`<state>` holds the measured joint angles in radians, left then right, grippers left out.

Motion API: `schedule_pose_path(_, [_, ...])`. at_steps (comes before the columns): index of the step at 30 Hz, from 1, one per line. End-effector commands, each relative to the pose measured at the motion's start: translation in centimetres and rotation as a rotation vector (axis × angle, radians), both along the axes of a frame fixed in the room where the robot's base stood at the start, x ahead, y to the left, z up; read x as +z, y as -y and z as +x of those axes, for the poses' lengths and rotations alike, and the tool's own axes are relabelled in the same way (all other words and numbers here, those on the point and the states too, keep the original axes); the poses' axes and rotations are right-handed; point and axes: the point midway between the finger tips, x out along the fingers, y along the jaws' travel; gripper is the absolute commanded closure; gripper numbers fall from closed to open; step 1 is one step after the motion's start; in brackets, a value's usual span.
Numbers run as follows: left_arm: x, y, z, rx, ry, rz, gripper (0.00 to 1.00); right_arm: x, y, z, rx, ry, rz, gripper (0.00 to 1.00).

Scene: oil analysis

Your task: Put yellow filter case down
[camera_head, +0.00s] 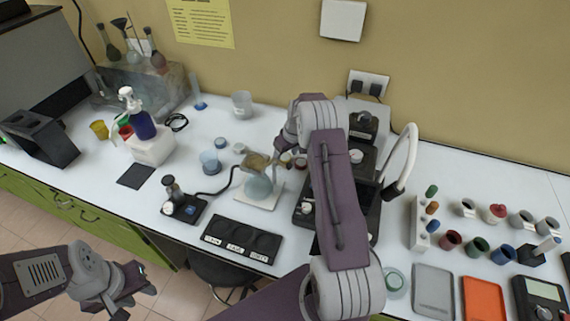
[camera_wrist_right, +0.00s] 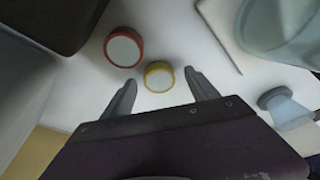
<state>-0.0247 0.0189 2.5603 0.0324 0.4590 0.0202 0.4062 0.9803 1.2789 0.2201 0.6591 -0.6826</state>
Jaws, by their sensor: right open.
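The yellow filter case (camera_wrist_right: 158,76) is a small round case with a pale top. It rests on the white table in the right wrist view, just beyond and between my right gripper's fingers. My right gripper (camera_wrist_right: 160,92) is open, with a gap on each side of the case and no visible contact. In the head view, my right arm reaches toward the middle of the table and largely hides its gripper and the case. My left gripper (camera_head: 128,292) looks open and empty, low at the left, off the table's front edge.
A red case (camera_wrist_right: 123,47) lies close beside the yellow one. A flask (camera_head: 258,187) with a hose stands left of the right gripper, and a dark instrument (camera_head: 304,210) stands at the right. A black labelled tray (camera_head: 243,239) lies at the front edge.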

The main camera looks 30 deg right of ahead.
Motion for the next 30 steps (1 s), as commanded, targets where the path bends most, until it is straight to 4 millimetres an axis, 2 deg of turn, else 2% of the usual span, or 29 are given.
schedule_pose_path(1, [-0.5, 0.0, 0.0, 0.0, 0.0, 0.0, 0.64, -0.6, 0.0, 0.1, 0.001, 0.001, 0.0, 0.32])
schedule_pose_path(6, [-0.2, 0.0, 0.0, 0.0, 0.001, 0.0, 0.64, -0.3, 0.0, 0.2, 0.001, 0.001, -0.001, 0.32])
schedule_pose_path(8, [-0.2, 0.0, 0.0, 0.0, 0.001, 0.0, 0.64, -0.3, 0.0, 0.2, 0.0, 0.001, -0.001, 0.46])
schedule_pose_path(13, [-0.2, 0.0, 0.0, 0.0, 0.0, 0.0, 0.64, -0.3, 0.0, 0.1, 0.0, 0.001, -0.001, 0.93])
schedule_pose_path(15, [-0.2, 0.0, 0.0, 0.0, 0.0, 0.0, 0.64, -0.3, 0.0, 0.1, 0.0, 0.001, -0.001, 1.0])
schedule_pose_path(23, [0.4, 0.0, 0.0, 0.0, 0.0, 0.0, 0.64, 0.4, 0.0, 0.2, 0.001, 0.001, -0.001, 1.0])
schedule_pose_path(26, [1.6, 0.0, 0.0, 0.0, 0.0, 0.0, 0.64, 2.0, 0.0, 0.2, 0.001, 0.001, -0.001, 1.0])
schedule_pose_path(30, [4.2, 0.0, 0.0, 0.0, 0.0, 0.0, 0.64, 5.5, 0.0, 0.2, 0.0, 0.003, -0.002, 1.0])
